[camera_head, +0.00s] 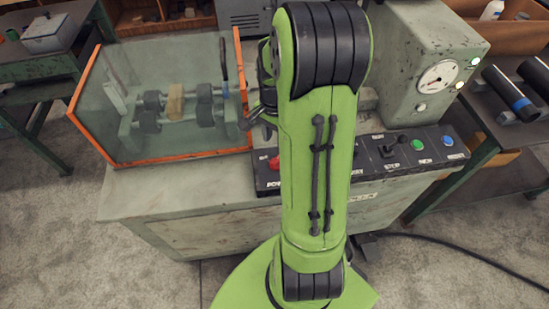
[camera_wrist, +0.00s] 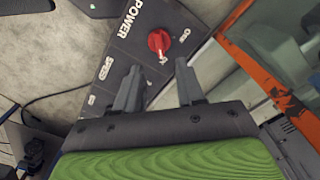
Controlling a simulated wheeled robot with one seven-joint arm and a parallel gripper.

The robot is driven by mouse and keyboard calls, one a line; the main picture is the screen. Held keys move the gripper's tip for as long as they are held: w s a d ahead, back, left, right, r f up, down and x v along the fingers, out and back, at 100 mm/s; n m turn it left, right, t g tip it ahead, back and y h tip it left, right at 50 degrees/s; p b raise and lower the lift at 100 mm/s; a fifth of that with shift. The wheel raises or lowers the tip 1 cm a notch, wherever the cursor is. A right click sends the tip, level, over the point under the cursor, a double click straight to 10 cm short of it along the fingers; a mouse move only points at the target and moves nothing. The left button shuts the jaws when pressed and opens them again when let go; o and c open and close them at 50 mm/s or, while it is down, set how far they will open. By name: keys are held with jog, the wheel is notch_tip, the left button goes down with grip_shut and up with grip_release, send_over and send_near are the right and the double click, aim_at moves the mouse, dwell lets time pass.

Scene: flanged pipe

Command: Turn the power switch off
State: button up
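The power switch (camera_wrist: 159,41) is a red rotary knob on a black control panel (camera_wrist: 175,17), next to the word POWER in the wrist view. Small white position marks sit beside it, too small to read surely. In the head view my gripper is mostly hidden behind my green arm.
A clear guard box with orange edges (camera_head: 190,157) stands left of the panel. A grey housing with a round gauge (camera_head: 437,77) rises behind it.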

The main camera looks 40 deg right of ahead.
aim_at(275, 161)
notch_tip(275, 161, down, 9)
jog(key=shift+s+a+f+b, duration=0.1)
jog(key=shift+a+f+b, duration=0.1)
jog(key=shift+b, duration=0.9)
jog(key=shift+c, duration=0.3)
grip_shut()
